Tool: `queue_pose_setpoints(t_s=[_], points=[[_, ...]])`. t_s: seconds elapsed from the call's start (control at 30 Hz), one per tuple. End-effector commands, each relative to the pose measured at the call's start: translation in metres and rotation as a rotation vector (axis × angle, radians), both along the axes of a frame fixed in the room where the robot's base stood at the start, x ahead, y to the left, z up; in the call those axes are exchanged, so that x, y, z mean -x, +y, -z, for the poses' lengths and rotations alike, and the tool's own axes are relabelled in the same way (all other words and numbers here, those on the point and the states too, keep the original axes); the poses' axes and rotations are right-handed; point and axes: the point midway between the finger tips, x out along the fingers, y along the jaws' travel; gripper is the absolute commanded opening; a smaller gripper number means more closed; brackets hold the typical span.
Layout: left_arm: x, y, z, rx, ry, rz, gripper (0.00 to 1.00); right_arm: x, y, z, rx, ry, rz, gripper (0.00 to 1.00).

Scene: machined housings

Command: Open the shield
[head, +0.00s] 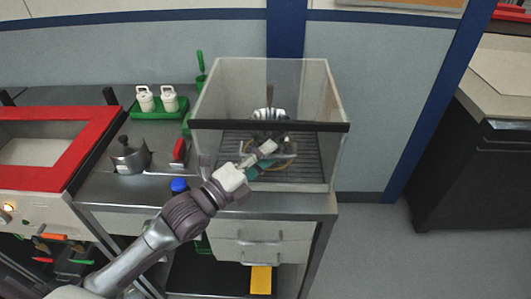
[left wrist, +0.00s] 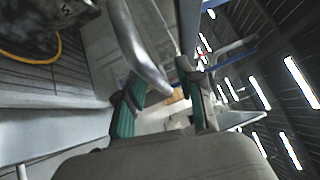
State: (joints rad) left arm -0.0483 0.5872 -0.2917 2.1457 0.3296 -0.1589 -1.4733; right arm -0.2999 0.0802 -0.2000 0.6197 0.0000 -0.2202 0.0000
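The shield is a clear box-like cover (head: 225,146) with a dark bar (head: 310,127) across the upper edge of its front. It stands down on the bench, and a metal housing (head: 270,116) shows behind the clear panel. My left gripper (head: 257,165) is at the lower front of the shield, its green-padded fingers spread. In the left wrist view, the fingers (left wrist: 166,112) are apart, and a curved metal bar (left wrist: 146,55) lies between or just beyond them. I cannot tell whether they touch it. My right gripper is not in view.
A red-framed unit (head: 80,150) stands at the left. A metal pot (head: 129,158), a green tray (head: 158,112) with white containers and a blue-capped item (head: 179,185) are on the bench (head: 105,190). Drawers (head: 255,237) lie below.

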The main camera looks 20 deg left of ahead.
Motion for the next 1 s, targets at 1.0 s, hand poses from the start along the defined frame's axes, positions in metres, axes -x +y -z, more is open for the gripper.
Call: queue_pose_setpoints(t_s=[1.0], points=[[-0.006,-0.008,-0.019,0.001,-0.004,0.001,0.00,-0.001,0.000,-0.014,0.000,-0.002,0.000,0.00]])
